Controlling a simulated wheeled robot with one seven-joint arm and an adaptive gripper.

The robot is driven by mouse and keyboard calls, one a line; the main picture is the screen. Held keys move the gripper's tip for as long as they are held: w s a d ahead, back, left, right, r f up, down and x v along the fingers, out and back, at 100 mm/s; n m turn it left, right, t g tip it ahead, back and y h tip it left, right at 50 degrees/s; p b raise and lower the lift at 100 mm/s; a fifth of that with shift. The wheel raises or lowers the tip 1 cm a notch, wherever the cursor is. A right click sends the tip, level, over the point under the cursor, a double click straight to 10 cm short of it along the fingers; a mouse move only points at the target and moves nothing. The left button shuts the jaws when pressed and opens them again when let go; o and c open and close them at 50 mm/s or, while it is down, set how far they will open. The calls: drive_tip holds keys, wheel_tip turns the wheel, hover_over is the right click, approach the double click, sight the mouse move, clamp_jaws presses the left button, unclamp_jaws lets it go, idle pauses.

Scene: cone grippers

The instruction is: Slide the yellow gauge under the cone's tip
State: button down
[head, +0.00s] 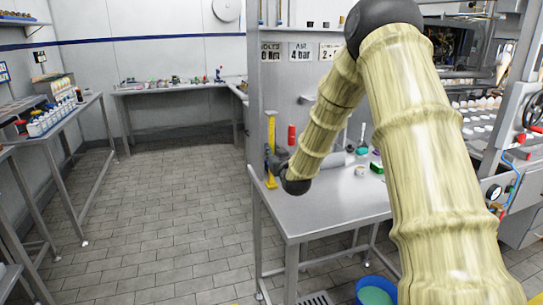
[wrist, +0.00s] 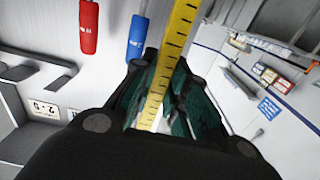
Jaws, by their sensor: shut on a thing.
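The yellow gauge (head: 270,132) stands upright as a tall strip on the left end of the metal bench, its foot at or near the bench top. In the wrist view the gauge (wrist: 180,32) is a yellow strip with black marks running between the dark green fingers. My gripper (head: 274,160) is shut on the gauge; it also shows in the wrist view (wrist: 162,80). My forearm covers part of the bench in the head view. I cannot make out the cone or its tip in either view.
A blue bucket (head: 375,291) stands on the floor below. Red (wrist: 89,28) and blue (wrist: 137,38) handles show in the wrist view. The tiled floor at left is clear.

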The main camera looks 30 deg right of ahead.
drive_tip(key=shift+r+p, duration=0.35)
drive_tip(key=shift+r, duration=0.6)
drive_tip(key=shift+s, duration=0.1)
drive_tip(key=v, duration=0.9)
drive_tip(key=shift+s, duration=0.4)
idle(0.6)
idle(0.5)
